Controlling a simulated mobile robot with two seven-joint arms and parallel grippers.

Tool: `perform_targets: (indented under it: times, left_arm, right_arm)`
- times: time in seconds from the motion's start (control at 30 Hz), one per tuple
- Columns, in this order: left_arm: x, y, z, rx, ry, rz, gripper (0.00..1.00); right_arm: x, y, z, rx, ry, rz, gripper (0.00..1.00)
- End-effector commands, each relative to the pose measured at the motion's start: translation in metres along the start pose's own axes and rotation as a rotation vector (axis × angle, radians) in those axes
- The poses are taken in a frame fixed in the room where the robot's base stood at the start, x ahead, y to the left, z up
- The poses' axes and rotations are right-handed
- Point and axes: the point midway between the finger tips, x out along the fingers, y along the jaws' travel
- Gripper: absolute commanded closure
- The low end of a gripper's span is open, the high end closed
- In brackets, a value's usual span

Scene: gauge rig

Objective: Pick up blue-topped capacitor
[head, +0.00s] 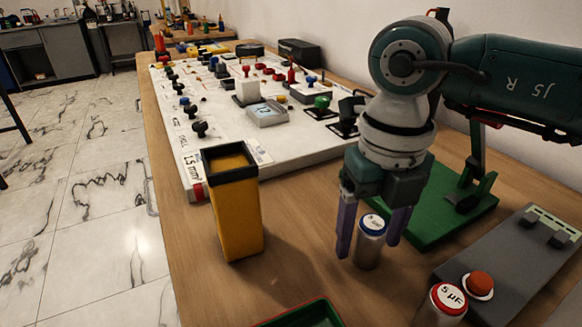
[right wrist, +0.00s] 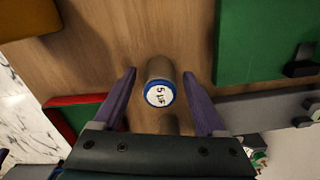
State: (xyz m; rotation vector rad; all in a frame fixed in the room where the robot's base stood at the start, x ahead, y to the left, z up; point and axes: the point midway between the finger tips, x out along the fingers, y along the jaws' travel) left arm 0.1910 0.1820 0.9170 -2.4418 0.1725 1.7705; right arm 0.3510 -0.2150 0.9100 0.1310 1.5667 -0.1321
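The blue-topped capacitor (head: 370,243) is a silver can with a blue-rimmed white top, standing upright on the wooden table. My right gripper (head: 368,245) points down over it, with one purple finger on each side. In the right wrist view the capacitor (right wrist: 160,90) stands between the open fingers (right wrist: 160,95), with a gap on both sides. Its label reads 5 µF. A red-topped capacitor (head: 445,302), also marked 5 µF, stands at the lower right in the head view. My left gripper is not in view.
A yellow open bin (head: 234,215) stands left of the gripper. A green base (head: 430,222) and a grey panel with a red button (head: 480,285) lie to the right. A green tray (head: 300,316) is at the front edge. A white board (head: 215,110) with several components lies behind.

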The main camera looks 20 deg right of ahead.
Motion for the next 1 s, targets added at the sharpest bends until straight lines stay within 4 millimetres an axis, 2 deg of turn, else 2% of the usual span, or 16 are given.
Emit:
perform_targets:
  times: [0.07,0.63,1.0]
  left_arm:
    - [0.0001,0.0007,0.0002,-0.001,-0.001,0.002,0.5]
    - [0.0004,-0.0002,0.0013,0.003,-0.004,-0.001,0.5]
    - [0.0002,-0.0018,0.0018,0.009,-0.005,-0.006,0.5]
  right_arm:
    - [-0.0002,0.0,0.0,0.0,0.0,0.0,0.36]
    - [-0.0005,-0.0001,0.0,0.0,0.0,0.0,1.0]
    - [-0.002,0.0,0.0002,0.0,0.0,0.001,1.0]
